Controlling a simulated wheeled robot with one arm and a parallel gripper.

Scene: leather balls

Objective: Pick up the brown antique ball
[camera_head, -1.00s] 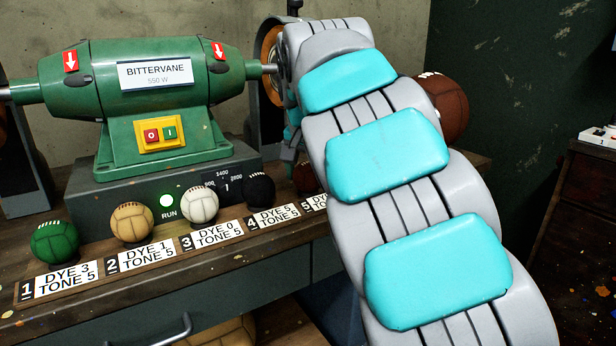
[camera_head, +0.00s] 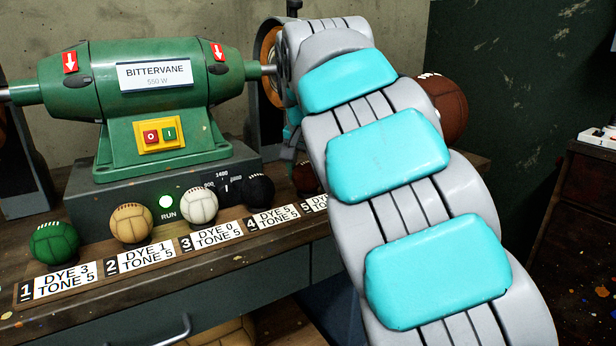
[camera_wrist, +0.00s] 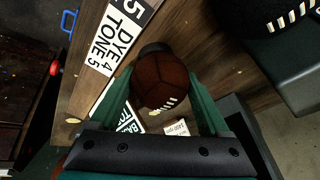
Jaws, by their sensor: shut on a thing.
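A small dark brown ball (camera_wrist: 160,82) with pale laces sits between the fingers of my gripper (camera_wrist: 163,84) in the wrist view. The gripper is shut on it, one green finger at each side. The ball is over the bench beside a card (camera_wrist: 117,38) reading DYE 4, TONE 5. I cannot tell whether it is clear of the bench. In the head view only the left part of this brown ball (camera_head: 304,178) shows, as my arm covers the rest and the gripper.
Green (camera_head: 54,243), tan (camera_head: 131,223), white (camera_head: 199,205) and black (camera_head: 258,189) balls stand in a row left of my arm. A green grinder (camera_head: 160,95) stands behind them. A large brown ball (camera_head: 450,108) is partly hidden behind my arm at right.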

